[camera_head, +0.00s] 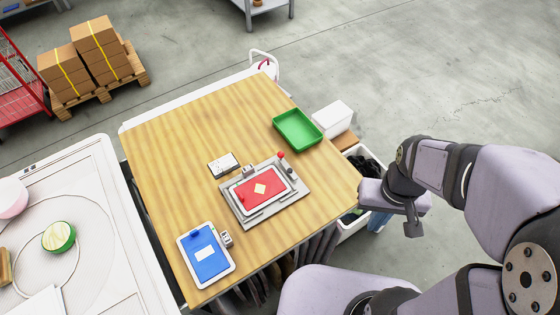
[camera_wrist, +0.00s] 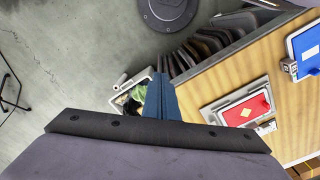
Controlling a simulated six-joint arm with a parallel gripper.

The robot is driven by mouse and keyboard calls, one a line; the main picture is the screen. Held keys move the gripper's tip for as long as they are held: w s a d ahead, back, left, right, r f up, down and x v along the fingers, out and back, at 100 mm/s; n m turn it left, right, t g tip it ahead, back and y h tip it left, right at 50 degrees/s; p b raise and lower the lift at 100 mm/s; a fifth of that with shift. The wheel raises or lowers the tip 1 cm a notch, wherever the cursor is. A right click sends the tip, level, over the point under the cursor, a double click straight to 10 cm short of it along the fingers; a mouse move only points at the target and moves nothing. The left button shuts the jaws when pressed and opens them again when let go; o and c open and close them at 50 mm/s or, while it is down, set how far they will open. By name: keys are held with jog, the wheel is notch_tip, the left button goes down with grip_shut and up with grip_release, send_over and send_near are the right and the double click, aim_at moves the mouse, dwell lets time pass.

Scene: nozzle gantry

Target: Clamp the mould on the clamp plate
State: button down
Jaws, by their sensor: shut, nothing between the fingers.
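The grey clamp plate (camera_head: 235,212) lies on the wooden table. A white-rimmed mould with a red face and a pale yellow diamond (camera_head: 272,200) sits on it, and also shows in the wrist view (camera_wrist: 235,115). A small red-knobbed lever (camera_head: 281,155) stands at the plate's far right corner; I cannot tell its clamp state. A second, blue mould (camera_head: 212,264) lies flat at the table's near left, apart from the plate. My gripper (camera_head: 412,230) is off the table's right edge, away from both moulds. In the wrist view its blue fingers (camera_wrist: 160,95) are together and empty.
A green tray (camera_head: 290,131) and a white box (camera_head: 332,118) stand at the table's far right. A white bin (camera_head: 355,222) stands beside the table's right edge. The table's far left part is clear.

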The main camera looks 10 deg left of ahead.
jog(key=w+a+n+t+h+b, duration=0.1)
jog(key=w+a+n+h+b, duration=0.25)
jog(key=w+a+n, duration=0.9)
jog(key=s+a+n+t+b, duration=0.1)
jog(key=a+n+t, duration=0.4)
jog(key=a+n, duration=1.1)
jog(key=s+a+f, duration=0.1)
jog(key=a, duration=0.4)
jog(key=shift+s+a+t+h+b, duration=0.3)
jog(key=shift+s+a+h+b, duration=0.05)
jog(key=shift+s+a+b, duration=0.05)
jog(key=p, duration=0.4)
send_near(287, 165)
jog(key=a, duration=0.1)
jog(key=a+f, duration=0.1)
jog(key=a, duration=0.1)
jog(key=shift+w+f, duration=0.2)
jog(key=shift+f, duration=0.1)
jog(key=shift+w+d+f+p, duration=0.1)
jog(key=shift+w+d+p, duration=0.45)
jog(key=shift+w, duration=0.4)
jog(key=shift+w+d+f, duration=0.25)
jog(key=shift+w+d, duration=0.2)
jog(key=shift+w, duration=0.2)
